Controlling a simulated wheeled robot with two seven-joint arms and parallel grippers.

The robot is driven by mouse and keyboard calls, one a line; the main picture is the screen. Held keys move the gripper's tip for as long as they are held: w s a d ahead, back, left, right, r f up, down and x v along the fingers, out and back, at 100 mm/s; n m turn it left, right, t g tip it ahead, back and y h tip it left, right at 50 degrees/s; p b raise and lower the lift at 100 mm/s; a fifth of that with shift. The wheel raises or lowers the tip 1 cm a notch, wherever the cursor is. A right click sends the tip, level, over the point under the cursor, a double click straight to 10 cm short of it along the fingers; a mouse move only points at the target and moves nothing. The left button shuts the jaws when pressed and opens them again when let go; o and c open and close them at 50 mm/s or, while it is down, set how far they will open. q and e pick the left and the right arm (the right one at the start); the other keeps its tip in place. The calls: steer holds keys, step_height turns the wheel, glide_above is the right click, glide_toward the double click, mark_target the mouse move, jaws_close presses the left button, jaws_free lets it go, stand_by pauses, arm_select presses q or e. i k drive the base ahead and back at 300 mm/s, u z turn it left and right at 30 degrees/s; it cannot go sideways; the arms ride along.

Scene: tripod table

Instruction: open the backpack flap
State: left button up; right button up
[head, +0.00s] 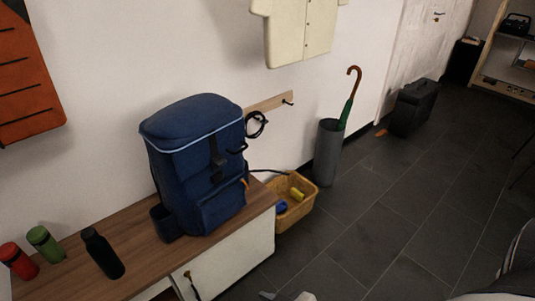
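A blue backpack (212,185) stands upright on the wooden top of a low bench at the left centre of the head view. Its flap (190,117), edged with a light blue line, lies down over the top. A dark strap with a buckle (216,158) runs down the front from the flap. I cannot tell whether the buckle is fastened.
The bench (133,222) also holds a black bottle (101,253), a green can (44,243) and a red can (18,261). A wicker basket (297,211) and a grey umbrella stand (328,153) are right of it. A black case (414,106) stands farther back. The tiled floor at right is clear.

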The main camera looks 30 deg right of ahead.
mark_target(196, 129)
steer(key=z, duration=1.05)
steer(key=i, duration=0.6)
